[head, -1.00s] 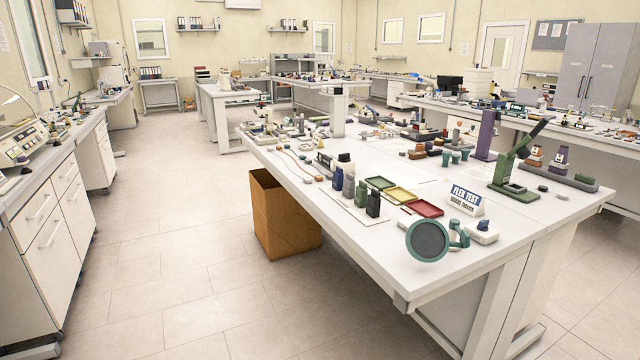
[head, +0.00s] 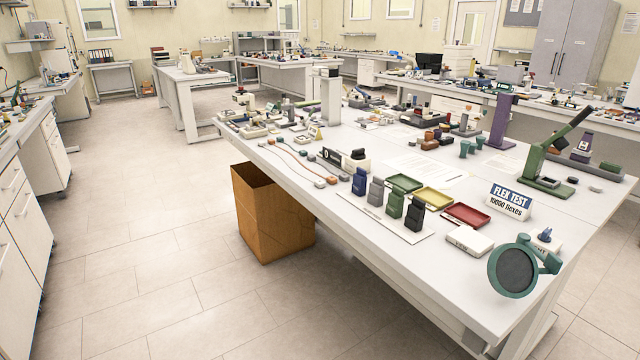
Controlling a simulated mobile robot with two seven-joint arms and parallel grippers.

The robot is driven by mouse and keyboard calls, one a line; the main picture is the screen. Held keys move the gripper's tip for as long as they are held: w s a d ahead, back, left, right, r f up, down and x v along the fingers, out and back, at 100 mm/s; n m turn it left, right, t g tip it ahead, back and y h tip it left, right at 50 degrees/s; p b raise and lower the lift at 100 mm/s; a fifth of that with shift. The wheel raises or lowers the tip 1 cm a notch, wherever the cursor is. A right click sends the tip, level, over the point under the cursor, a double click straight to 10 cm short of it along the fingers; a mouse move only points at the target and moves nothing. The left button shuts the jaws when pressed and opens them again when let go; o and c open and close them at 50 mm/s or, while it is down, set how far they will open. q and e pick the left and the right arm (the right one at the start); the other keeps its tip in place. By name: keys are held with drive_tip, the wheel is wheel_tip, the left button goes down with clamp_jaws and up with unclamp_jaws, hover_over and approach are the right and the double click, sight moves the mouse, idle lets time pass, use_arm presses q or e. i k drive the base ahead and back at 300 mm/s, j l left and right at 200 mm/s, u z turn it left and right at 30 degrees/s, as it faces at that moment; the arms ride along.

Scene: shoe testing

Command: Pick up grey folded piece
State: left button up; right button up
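A small grey piece (head: 376,192) stands upright on a pale board near the front edge of the central white table. It is in a row between a blue piece (head: 359,182) and a green piece (head: 395,204), with a black piece (head: 414,215) at the near end. It is the likeliest grey folded piece, but its fold is too small to make out. Neither of my grippers is in view.
The white table (head: 455,275) holds green, yellow and red trays (head: 467,215), a FLEX TEST sign (head: 509,201), a round green-rimmed magnifier (head: 513,270) and a green press (head: 545,165). A brown bin (head: 272,215) stands under its left edge. The floor (head: 170,270) to the left is clear.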

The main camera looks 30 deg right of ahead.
sight(375, 195)
drive_tip(key=i+j, duration=0.1)
drive_tip(key=i, duration=0.5)
drive_tip(key=i+j, duration=0.1)
drive_tip(key=i, duration=0.55)
drive_tip(key=i+z, duration=0.35)
drive_tip(key=i+j+z, duration=0.1)
drive_tip(key=z, duration=0.25)
drive_tip(key=i+j+z, duration=0.4)
drive_tip(key=z, duration=0.25)
drive_tip(key=i+j+z, duration=0.1)
drive_tip(key=z, duration=0.25)
drive_tip(key=j+z, duration=0.3)
